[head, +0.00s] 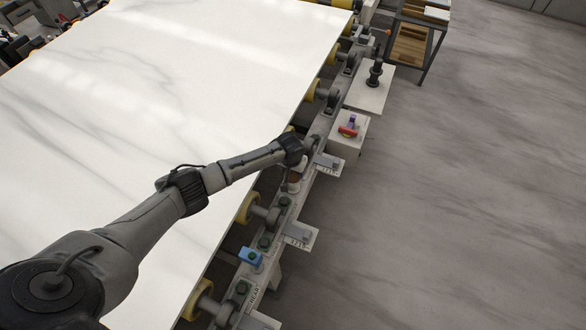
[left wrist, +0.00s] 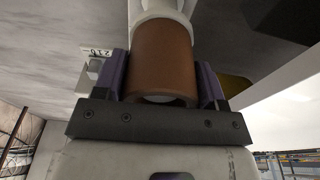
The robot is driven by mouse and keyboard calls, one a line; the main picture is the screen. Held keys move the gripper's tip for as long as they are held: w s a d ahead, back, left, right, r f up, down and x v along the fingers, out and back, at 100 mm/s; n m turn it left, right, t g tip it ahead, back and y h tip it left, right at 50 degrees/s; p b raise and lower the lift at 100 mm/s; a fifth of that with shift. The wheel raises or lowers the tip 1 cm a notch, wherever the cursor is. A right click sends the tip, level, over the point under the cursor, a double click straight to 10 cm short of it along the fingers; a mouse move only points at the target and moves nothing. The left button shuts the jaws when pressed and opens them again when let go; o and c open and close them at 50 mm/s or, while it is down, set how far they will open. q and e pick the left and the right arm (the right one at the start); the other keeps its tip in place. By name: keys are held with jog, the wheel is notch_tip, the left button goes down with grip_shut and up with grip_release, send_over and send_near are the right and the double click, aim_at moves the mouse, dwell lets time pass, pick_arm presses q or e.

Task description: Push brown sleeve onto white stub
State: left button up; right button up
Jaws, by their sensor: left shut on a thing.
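The brown sleeve (left wrist: 160,58) fills the middle of the left wrist view, its near end facing the gripper palm. My left gripper (left wrist: 163,78) is shut on it, with a purple finger on each side. The white stub (left wrist: 158,10) lies in line with the sleeve at its far end. They look to meet there; how far the stub reaches inside is hidden. A pale patch shows in the sleeve's near opening. In the head view my left arm reaches over the slab to the rail, where a small brown patch of the sleeve (head: 293,178) shows below the wrist. My right gripper is not in view.
The white stone slab (head: 190,80) lies on yellow rollers (head: 249,207) beside the rail. A blue block (head: 251,256), labelled plates (head: 300,236) and a box with a red part (head: 347,131) line the rail. Open floor (head: 460,190) lies to the right.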

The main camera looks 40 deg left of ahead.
pick_arm(q)
jog(key=o, duration=1)
jog(key=shift+r, duration=0.1)
jog(key=shift+r, duration=0.25)
jog(key=shift+s+d+r+p, duration=0.1)
jog(key=shift+s+r+p, duration=0.4)
jog(key=shift+r, duration=1.65)
jog(key=shift+s+d+r+p, duration=0.15)
jog(key=shift+r+p, duration=0.5)
jog(key=shift+r, duration=1.55)
jog(key=shift+s+d+r+p, duration=0.1)
jog(key=shift+s+r+p, duration=0.4)
jog(key=shift+r, duration=1.65)
jog(key=shift+w, duration=0.15)
